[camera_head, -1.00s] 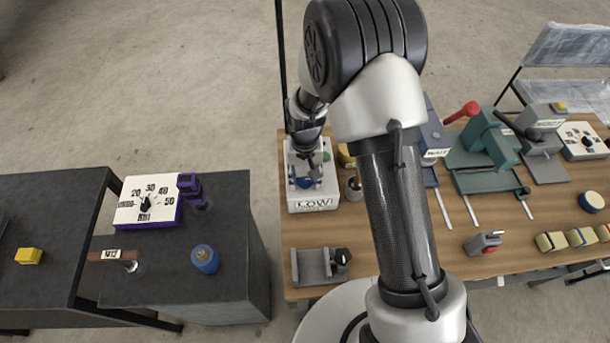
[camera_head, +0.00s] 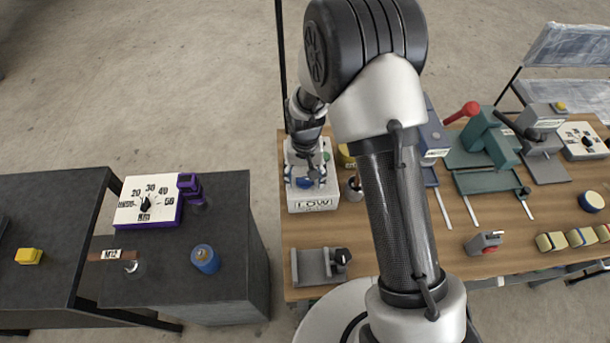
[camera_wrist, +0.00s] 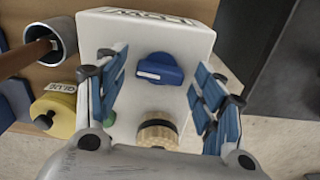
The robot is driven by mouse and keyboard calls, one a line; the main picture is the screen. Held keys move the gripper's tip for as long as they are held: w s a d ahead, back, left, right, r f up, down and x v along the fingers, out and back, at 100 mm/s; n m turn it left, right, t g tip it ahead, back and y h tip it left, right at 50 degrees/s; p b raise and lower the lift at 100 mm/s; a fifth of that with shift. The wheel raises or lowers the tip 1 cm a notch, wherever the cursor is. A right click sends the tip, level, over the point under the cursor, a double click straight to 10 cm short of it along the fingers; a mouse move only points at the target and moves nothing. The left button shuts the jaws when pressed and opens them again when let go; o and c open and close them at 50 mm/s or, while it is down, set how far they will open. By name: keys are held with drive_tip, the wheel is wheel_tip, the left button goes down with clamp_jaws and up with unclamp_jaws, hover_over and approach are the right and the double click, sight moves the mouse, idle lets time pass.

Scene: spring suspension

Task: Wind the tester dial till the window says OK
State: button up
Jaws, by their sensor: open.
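The tester is a white box (camera_head: 312,203) at the left end of the wooden table, and its front window reads LOW. Its blue dial (camera_wrist: 160,69) with a white pointer mark shows in the wrist view, and also under my gripper in the head view (camera_head: 304,183). My gripper (camera_wrist: 160,85) is open, with one blue-padded finger on each side of the dial. The fingers look apart from the dial. In the wrist view the window text is upside down and partly cut off at the top edge.
A tan knurled knob (camera_wrist: 157,134) with a dark band sits close to the dial. A yellow GLUE pot (camera_wrist: 53,112) and a grey cup (camera_wrist: 58,38) stand beside the tester. A grey bracket (camera_head: 318,267) lies in front of it. A dark cabinet (camera_head: 235,230) stands to the left across a gap.

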sight(305, 179)
drive_tip(key=shift+r, duration=0.1)
wheel_tip(305, 179, up, 12)
idle(0.5)
idle(0.5)
